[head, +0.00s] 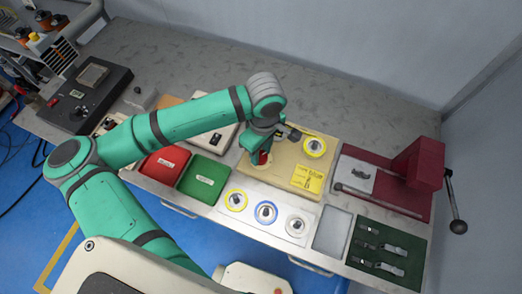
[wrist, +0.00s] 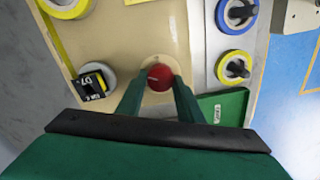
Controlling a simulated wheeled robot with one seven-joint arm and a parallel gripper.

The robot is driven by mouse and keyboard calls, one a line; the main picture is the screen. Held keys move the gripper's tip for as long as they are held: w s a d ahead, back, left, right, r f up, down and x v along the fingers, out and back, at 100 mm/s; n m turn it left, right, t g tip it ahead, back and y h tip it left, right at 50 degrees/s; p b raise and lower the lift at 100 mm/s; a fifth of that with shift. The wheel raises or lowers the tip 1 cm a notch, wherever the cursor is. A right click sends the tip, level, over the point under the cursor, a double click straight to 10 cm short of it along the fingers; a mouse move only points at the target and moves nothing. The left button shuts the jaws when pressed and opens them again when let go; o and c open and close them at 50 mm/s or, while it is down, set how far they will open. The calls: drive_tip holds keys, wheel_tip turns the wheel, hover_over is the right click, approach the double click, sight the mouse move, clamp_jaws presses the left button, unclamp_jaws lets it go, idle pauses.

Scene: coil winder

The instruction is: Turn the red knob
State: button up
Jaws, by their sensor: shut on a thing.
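The red knob (wrist: 160,77) sits on a round pale base on the beige panel (wrist: 120,40) in the wrist view. My gripper (wrist: 160,84) is over the panel with its two green fingers on either side of the knob, shut on it. In the head view my gripper (head: 264,152) reaches down to the panel's left part, and only a sliver of the red knob (head: 263,158) shows beside the fingers. The knob's turn angle cannot be told.
On the same panel are a yellow-ringed knob (head: 314,146) and a yellow note (head: 307,179). Red (head: 164,162) and green (head: 203,174) trays lie to the left. A plate with ringed selectors (head: 266,212) is in front. A dark red press (head: 418,165) stands to the right.

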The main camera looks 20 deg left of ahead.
drive_tip(key=shift+w, duration=0.1)
drive_tip(key=n, duration=0.5)
drive_tip(key=shift+a+n, duration=0.1)
drive_tip(key=shift+n, duration=0.2)
drive_tip(key=n, duration=0.6)
drive_tip(key=shift+s+h, duration=0.25)
drive_tip(key=shift+h, duration=0.05)
drive_tip(key=n, duration=0.6)
drive_tip(key=shift+n, duration=0.3)
drive_tip(key=n, duration=0.5)
drive_tip(key=shift+n+t, duration=0.3)
drive_tip(key=shift+t, duration=0.1)
